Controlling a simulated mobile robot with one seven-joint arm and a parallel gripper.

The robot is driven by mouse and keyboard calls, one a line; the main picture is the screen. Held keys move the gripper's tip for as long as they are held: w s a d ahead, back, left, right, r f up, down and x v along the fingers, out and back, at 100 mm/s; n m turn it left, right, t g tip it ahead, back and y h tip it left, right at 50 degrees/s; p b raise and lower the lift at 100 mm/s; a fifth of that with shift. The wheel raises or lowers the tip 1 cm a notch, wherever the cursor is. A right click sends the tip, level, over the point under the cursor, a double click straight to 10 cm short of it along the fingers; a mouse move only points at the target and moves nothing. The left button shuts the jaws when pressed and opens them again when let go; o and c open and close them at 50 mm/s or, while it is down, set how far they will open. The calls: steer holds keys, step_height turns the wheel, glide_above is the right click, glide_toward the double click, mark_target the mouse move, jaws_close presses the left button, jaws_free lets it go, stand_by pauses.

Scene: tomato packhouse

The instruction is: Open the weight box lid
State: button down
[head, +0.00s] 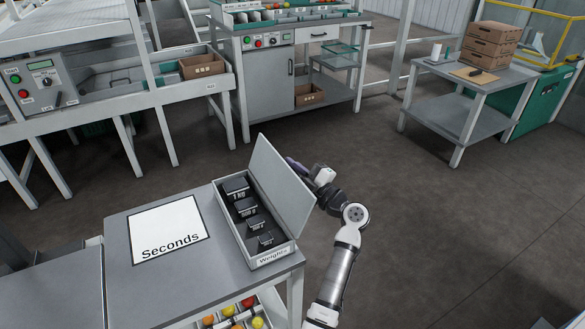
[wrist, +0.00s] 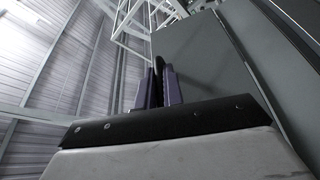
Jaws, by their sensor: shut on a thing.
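The weight box (head: 268,255), a grey box labelled "Weights", stands on the right part of the near table. Its lid (head: 283,185) is open, raised steeply and leaning to the right. Several black weights (head: 246,208) sit in a row inside. My gripper (head: 294,164) is at the outer right side of the lid, partly hidden by it. In the wrist view, the purple fingers (wrist: 160,88) are shut around a thin dark curved piece beside the grey lid panel (wrist: 215,60). The exact contact is hard to make out.
A white "Seconds" sheet (head: 168,230) lies left of the box on the near table (head: 115,265). Tomatoes in a tray (head: 240,312) are below its front edge. A side table (head: 475,85) with brown cartons (head: 490,45) stands back right. The floor right of my arm is clear.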

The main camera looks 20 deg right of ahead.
mark_target(280, 165)
steer(key=shift+a+b, duration=0.1)
steer(key=shift+b, duration=0.6)
steer(key=shift+a+n+b, duration=0.15)
steer(key=shift+n+b, duration=0.25)
steer(key=shift+b, duration=0.25)
steer(key=b, duration=0.1)
steer(key=n+b, duration=0.1)
steer(key=shift+a+r+g+b, duration=0.2)
steer(key=shift+a+g+b, duration=0.1)
steer(key=shift+a, duration=0.05)
steer(key=a+n+b, duration=0.1)
steer(key=b, duration=0.1)
steer(key=a+r+n+g+b, duration=0.1)
steer(key=b, duration=0.2)
steer(key=shift+s+r+n+b, duration=0.1)
steer(key=shift+r+n+b, duration=0.05)
steer(key=shift+n+b, duration=0.2)
steer(key=shift+a+r+n+b, duration=0.2)
steer(key=shift+r+n+b, duration=0.05)
steer(key=shift+r+b, duration=0.1)
steer(key=c, duration=1.5)
jaws_free()
